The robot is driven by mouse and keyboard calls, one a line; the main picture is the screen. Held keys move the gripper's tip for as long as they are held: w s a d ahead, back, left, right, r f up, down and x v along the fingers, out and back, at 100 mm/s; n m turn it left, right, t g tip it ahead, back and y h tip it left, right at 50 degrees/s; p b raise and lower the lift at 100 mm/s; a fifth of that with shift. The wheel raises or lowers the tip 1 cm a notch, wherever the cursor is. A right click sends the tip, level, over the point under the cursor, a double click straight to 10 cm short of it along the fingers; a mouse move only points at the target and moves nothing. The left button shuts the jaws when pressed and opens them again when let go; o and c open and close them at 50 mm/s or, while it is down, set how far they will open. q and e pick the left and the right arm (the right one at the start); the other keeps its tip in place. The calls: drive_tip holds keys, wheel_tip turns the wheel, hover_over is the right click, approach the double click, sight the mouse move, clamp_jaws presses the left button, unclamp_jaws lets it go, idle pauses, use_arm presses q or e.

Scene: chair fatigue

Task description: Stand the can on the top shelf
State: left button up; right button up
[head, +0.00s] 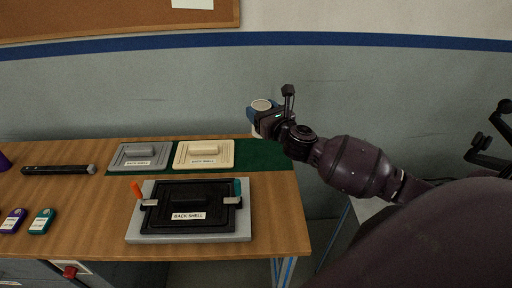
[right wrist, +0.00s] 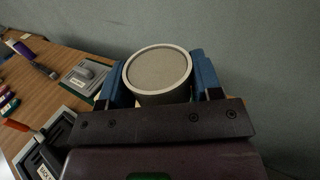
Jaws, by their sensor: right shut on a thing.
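The can shows its round pale top (head: 261,104) in the head view, at the right end of the table and held up in front of the wall. My right gripper (head: 257,114) is shut on it. In the right wrist view the can (right wrist: 158,74) stands between the two blue fingers of the gripper (right wrist: 158,85), its grey top with a lighter rim facing the camera. Its lower part is mostly hidden by the gripper. The top shelf is not in view. My left gripper is not in view.
The wooden table (head: 70,187) holds a grey back shell (head: 126,162), a cream one (head: 189,161) and a black one (head: 172,220) in a grey fixture with clamps. A black rod (head: 58,170) and small purple (head: 13,222) and teal (head: 41,222) items lie at left.

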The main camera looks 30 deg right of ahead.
wheel_tip(320, 180, down, 14)
drive_tip(key=b, duration=0.3)
drive_tip(key=shift+f, duration=0.2)
drive_tip(key=shift+r, duration=0.1)
use_arm(q)
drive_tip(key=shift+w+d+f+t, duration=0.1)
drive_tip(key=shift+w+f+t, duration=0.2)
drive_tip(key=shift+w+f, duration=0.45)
drive_tip(key=shift+b, duration=0.3)
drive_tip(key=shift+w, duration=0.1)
use_arm(e)
drive_tip(key=o, duration=1.1)
